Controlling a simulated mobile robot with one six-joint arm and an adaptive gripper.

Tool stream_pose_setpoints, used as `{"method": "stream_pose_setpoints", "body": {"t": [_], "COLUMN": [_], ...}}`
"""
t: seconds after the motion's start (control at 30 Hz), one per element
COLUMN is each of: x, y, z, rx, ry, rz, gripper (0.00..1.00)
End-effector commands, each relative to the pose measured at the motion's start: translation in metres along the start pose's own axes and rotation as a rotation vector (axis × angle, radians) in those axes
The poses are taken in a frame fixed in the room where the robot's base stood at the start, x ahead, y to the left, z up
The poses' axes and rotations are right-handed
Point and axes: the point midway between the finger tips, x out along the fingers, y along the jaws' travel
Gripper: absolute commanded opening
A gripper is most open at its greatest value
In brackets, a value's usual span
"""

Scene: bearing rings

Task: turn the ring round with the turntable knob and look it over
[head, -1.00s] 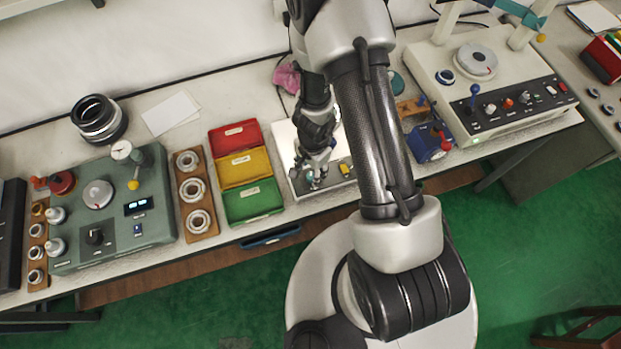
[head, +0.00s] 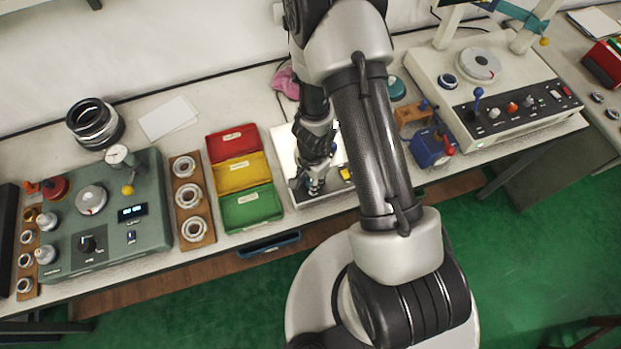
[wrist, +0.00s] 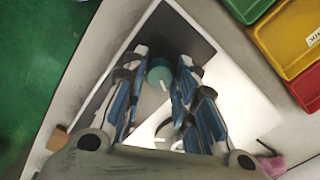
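The inspection unit with the bright white plate (head: 284,150) stands mid-bench, partly hidden behind my arm in the head view. Its bright plate (wrist: 236,108) and dark front strip fill the middle of the wrist view. A teal round knob (wrist: 160,72) with a white pointer mark sits on the strip. My gripper (wrist: 158,70) points down with its blue-padded fingers on either side of the knob, apart and seemingly not closed on it. In the head view my gripper (head: 314,190) is over the unit's front. A pale rounded shape (wrist: 166,130) shows between the fingers; I cannot tell whether it is the ring.
Red (head: 232,141), yellow (head: 240,172) and green (head: 252,207) trays stand left of the unit. A wooden board (head: 188,200) with rings and a green gauge machine (head: 110,222) stand further left. A blue device (head: 428,150) and a larger machine (head: 500,75) stand right.

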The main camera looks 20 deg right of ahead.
Motion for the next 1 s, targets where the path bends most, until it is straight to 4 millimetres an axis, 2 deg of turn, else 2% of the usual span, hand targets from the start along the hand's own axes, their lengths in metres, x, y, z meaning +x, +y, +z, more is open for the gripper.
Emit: {"method": "stream_pose_setpoints", "body": {"t": [0.37,0.67,1.0], "x": [0.0001,0.0001,0.0], "y": [0.0001,0.0,-0.0004], "z": [0.0,0.0002,0.0005], "rx": [0.0,0.052,0.271], "ry": [0.0,0.002,0.01], "rz": [0.0,0.0,0.001], "gripper": [0.0,0.0,0.0]}}
